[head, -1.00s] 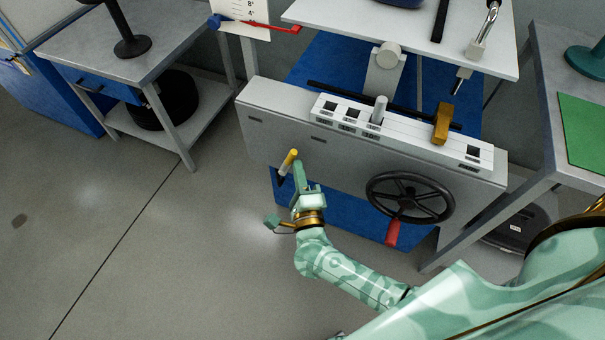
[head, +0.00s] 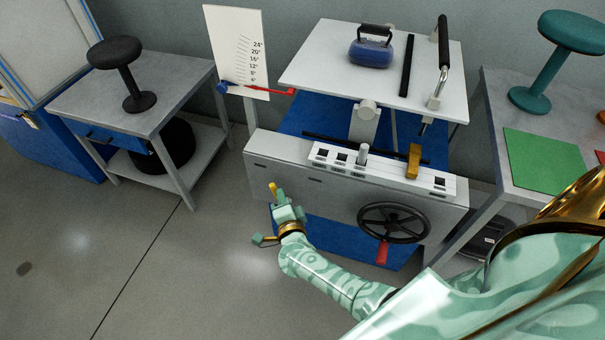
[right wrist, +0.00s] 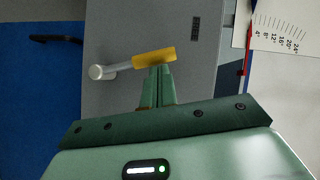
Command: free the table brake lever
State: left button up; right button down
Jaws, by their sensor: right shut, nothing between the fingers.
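The brake lever (head: 273,189) has a yellow grip and stands at the left part of the grey table front panel (head: 262,150), leaning up and slightly left. In the right wrist view its yellow grip (right wrist: 153,58) and round silver pivot (right wrist: 97,72) show clearly. My right gripper (head: 280,203) is shut and empty. In the right wrist view its closed fingertips (right wrist: 158,72) are right at the grip, on its right side as the head view has it; they seem to touch it, not to hold it. My left gripper is not in view.
A black handwheel (head: 393,222) with a red handle sits to the right on the panel. Above are a slotted white strip (head: 400,175) and a white tabletop (head: 320,70) carrying a blue weight (head: 371,52). An angle scale (head: 236,50) stands left. The floor at left is clear.

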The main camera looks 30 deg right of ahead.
pick_arm(q)
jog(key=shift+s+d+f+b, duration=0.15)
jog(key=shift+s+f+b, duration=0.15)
jog(key=shift+b, duration=0.15)
pick_arm(e)
jog(key=shift+w+a+f, duration=0.1)
jog(key=shift+w+a, duration=0.5)
jog(key=shift+w, duration=0.15)
